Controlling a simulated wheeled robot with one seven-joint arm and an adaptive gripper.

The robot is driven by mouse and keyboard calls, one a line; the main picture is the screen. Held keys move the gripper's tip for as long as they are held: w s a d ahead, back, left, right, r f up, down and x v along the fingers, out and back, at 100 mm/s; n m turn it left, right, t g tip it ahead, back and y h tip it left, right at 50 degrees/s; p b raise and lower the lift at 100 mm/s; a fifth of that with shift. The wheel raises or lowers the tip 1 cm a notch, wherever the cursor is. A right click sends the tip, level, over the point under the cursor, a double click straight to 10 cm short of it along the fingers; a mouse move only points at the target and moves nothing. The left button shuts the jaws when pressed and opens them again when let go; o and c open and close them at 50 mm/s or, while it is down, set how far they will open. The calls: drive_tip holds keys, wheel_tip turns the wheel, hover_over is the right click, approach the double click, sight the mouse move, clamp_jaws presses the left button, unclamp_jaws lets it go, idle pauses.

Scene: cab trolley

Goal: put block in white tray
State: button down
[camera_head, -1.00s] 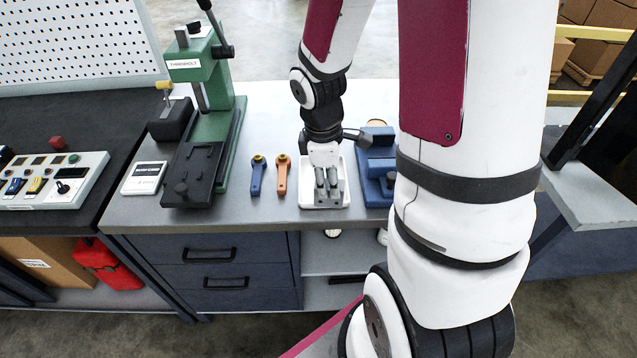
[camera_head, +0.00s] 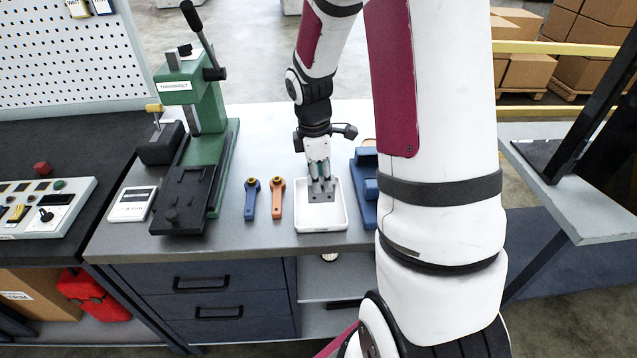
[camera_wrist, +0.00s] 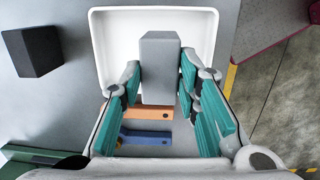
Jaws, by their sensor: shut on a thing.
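The grey block (camera_wrist: 161,68) is held between the teal-padded fingers of my gripper (camera_wrist: 160,88) in the wrist view. In the head view my gripper (camera_head: 321,187) points down over the white tray (camera_head: 299,224), with the grey block (camera_head: 323,196) at its fingertips. The block is within the tray's outline, and the tray's rim (camera_wrist: 97,38) shows around it in the wrist view. I cannot tell whether the block touches the tray floor, as its underside is hidden.
A green press (camera_head: 218,160) stands farther left. A blue fixture (camera_head: 363,205) is close on the right, partly behind my arm. A dark block (camera_wrist: 38,50) stands apart in the wrist view.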

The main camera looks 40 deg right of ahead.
drive_tip(key=shift+w+d+f, duration=0.1)
drive_tip(key=shift+w+d, duration=0.15)
drive_tip(key=shift+w, duration=0.45)
drive_tip(key=shift+f, duration=1.75)
drive_tip(key=c, duration=1.2)
unclamp_jaws()
drive_tip(key=shift+f, duration=0.15)
